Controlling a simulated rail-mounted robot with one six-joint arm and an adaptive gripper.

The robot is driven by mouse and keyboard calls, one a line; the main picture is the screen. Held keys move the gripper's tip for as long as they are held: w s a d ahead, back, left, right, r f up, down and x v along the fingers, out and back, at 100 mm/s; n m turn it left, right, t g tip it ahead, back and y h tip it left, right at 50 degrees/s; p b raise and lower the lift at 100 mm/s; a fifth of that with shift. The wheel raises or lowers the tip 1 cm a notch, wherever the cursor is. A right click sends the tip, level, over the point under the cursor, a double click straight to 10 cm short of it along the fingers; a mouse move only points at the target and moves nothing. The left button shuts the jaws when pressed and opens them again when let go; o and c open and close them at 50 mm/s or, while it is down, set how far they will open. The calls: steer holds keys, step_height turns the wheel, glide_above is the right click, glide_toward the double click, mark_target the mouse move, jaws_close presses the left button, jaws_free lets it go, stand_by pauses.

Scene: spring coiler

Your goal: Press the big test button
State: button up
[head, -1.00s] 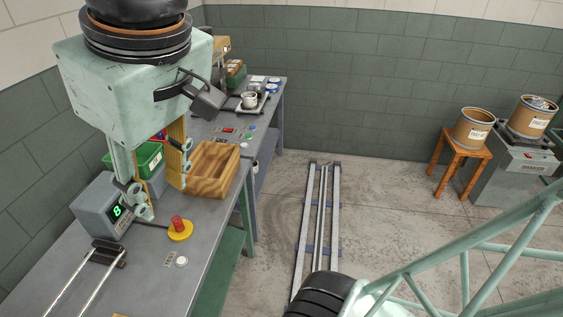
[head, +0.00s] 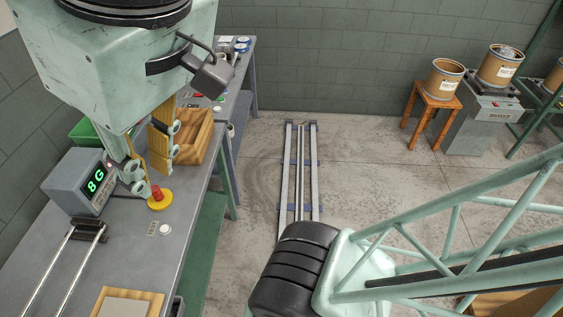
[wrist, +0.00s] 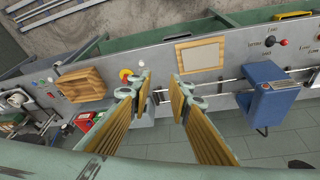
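A red mushroom button on a round yellow base (head: 160,203) stands on the grey bench, and it also shows in the wrist view (wrist: 125,75). A smaller white round button (head: 165,229) sits in front of it beside a small label plate (head: 152,229). Which one is the test button is not readable. My gripper (head: 157,170) is open and empty, its two yellow-backed fingers well apart, also in the wrist view (wrist: 160,87). One fingertip is close to the red button in the head view; I cannot tell whether they touch.
A grey box with a green lit display (head: 75,185) stands left of the fingers. A wooden tray (head: 192,142) and green bin (head: 88,128) lie behind. Two metal rods (head: 50,265) and a wood-framed board (head: 128,304) are nearer. The floor right of the bench has rails (head: 301,180).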

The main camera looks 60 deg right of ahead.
steer(key=shift+f, duration=0.1)
jaws_close()
steer(key=shift+s, duration=0.1)
stand_by(0.9)
